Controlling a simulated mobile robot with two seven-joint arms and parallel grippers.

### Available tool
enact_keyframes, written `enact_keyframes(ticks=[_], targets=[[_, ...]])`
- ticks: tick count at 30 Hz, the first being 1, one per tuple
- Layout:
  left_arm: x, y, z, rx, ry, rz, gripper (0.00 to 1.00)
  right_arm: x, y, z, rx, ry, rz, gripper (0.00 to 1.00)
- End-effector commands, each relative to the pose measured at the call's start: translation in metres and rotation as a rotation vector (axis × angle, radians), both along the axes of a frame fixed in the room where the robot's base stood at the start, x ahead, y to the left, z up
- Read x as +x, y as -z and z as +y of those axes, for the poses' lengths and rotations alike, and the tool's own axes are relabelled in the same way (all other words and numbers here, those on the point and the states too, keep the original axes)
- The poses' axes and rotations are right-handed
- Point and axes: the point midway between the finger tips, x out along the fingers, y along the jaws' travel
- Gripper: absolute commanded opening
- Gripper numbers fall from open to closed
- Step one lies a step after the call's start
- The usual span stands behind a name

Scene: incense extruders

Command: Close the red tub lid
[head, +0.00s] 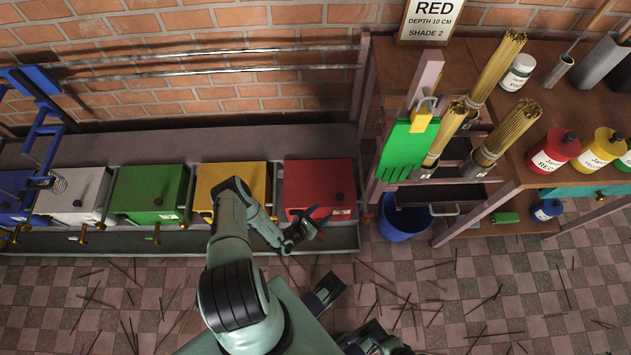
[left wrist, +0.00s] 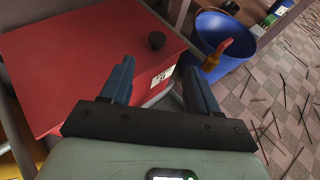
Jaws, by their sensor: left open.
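The red tub (head: 313,176) stands at the right end of a row of coloured tubs. Its red lid (left wrist: 80,58) with a black knob (left wrist: 157,41) lies over the top and looks flat; I cannot tell whether a gap is left under it. A white label (left wrist: 162,77) shows on the tub's front. My left gripper (head: 308,228) is at the tub's front edge, low and near the knob's side. In the left wrist view its two blue-grey fingers (left wrist: 160,68) are apart and empty, pointing toward the lid's front edge.
Yellow (head: 240,178), green (head: 150,190) and white (head: 76,190) tubs stand to the left. A blue bucket (head: 403,222) is just right of the red tub. A wooden bench (head: 560,125) holds stick bundles and jars. Thin sticks litter the checked floor.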

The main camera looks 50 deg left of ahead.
Motion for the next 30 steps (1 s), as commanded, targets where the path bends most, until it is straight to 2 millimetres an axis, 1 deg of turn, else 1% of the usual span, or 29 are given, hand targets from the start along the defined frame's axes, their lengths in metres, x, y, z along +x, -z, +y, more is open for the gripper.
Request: enact_keyframes(ticks=[1, 3, 9, 26, 29, 30], targets=[[-0.007, -0.004, -0.001, 0.0, 0.0, 0.001, 0.61, 0.0, -0.002, 0.0, 0.0, -0.001, 0.002, 0.6], [-0.016, -0.007, -0.001, 0.0, -0.001, 0.001, 0.61, -0.001, -0.003, 0.0, 0.0, 0.0, 0.004, 0.6], [-0.025, -0.01, -0.003, 0.0, 0.001, 0.0, 0.61, -0.002, -0.004, 0.0, 0.0, -0.001, 0.006, 0.6], [-0.025, -0.01, -0.003, 0.0, 0.001, 0.0, 0.61, -0.001, -0.004, 0.0, 0.0, -0.001, 0.006, 0.6], [-0.022, -0.019, -0.003, 0.0, 0.001, -0.003, 0.61, 0.0, -0.013, 0.0, 0.001, -0.001, 0.004, 0.6], [-0.02, -0.027, -0.003, 0.0, 0.001, -0.005, 0.61, 0.002, -0.02, 0.0, 0.0, -0.001, 0.003, 0.6]])
